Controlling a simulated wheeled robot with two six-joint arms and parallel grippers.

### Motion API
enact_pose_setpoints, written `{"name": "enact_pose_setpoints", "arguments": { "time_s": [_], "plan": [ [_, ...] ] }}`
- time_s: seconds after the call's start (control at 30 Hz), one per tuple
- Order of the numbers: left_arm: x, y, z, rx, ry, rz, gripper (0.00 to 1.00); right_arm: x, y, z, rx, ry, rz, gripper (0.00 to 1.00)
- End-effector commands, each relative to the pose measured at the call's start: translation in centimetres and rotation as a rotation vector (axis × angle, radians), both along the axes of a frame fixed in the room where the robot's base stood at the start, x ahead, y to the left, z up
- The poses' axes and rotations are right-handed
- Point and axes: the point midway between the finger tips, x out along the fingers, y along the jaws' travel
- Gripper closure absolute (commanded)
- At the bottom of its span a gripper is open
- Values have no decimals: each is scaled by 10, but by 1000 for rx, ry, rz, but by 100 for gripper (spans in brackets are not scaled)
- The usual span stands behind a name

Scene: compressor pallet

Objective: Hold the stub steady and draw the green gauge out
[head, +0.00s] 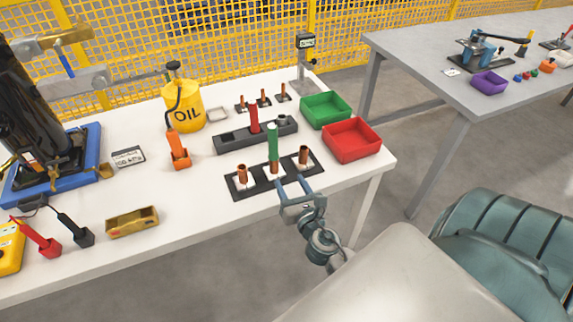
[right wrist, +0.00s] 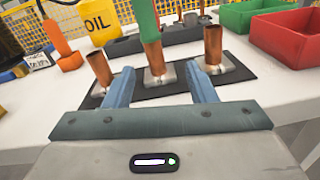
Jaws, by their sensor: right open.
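The green gauge (head: 272,140) is a slim upright rod standing in the middle copper stub (head: 274,167). That stub is on a black plate (head: 240,190) between two other copper stubs. In the right wrist view, the green gauge (right wrist: 147,20) rises out of the middle stub (right wrist: 155,60), and its top is cut off. My right gripper (head: 292,181) is open and empty at the plate's near side. In the right wrist view, its fingers (right wrist: 158,72) point at the middle stub, one to each side, with a gap to it. My left gripper is not in view.
A dark block (head: 228,141) with a red rod (head: 254,117) stands behind the plate. Green (head: 325,108) and red (head: 352,140) bins are to the right. A yellow oil can (head: 183,105) and orange holder (head: 179,150) are to the left. The table front is clear there.

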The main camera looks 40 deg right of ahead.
Motion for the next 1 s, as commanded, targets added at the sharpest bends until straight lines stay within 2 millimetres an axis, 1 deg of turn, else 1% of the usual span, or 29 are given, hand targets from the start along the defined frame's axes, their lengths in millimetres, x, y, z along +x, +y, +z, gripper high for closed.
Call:
{"name": "enact_pose_setpoints", "arguments": {
  "time_s": [0.03,0.1,0.2,0.27,0.3,0.5,0.7,0.83,1.0],
  "plan": [
    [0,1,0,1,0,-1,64,3,3,1,-59,6,21,49],
    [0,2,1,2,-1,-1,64,6,5,1,-110,11,38,49],
    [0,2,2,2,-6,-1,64,13,5,3,-129,12,45,49],
    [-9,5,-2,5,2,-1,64,20,3,3,-127,12,44,49],
    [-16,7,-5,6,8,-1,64,26,1,4,-127,11,44,49],
    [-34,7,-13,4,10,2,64,62,-8,4,-122,11,41,49],
    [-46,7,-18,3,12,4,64,92,-15,2,-122,12,41,49],
    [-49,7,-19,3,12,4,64,104,-18,2,-120,12,42,49],
    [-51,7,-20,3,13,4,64,110,-19,1,-120,12,42,49]
  ]
}}
